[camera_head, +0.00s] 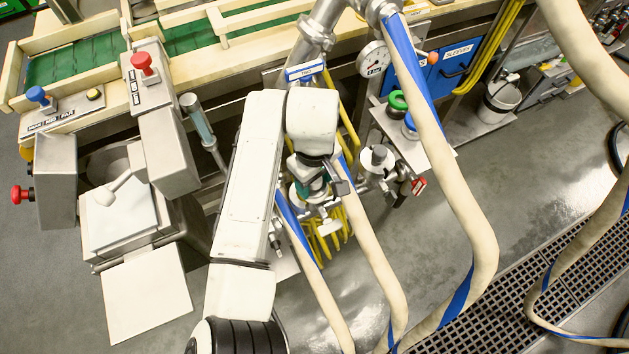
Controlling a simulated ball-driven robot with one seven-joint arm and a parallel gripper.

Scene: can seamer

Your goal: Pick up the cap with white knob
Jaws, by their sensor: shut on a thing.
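My gripper (326,192) is at the middle of the head view, below my white wrist, over the machine's pipes. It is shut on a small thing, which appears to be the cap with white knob. My fingers and wrist hide most of it, so its knob and rim are not clear. I cannot tell whether it is still touching what lies under it.
A green knob (397,100) and a blue knob (409,121) sit on a metal plate right of my gripper. A pale cylinder with a dark top (378,160) stands close by. Yellow hoses (326,238) hang below. Thick beige hoses (455,195) cross the right side.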

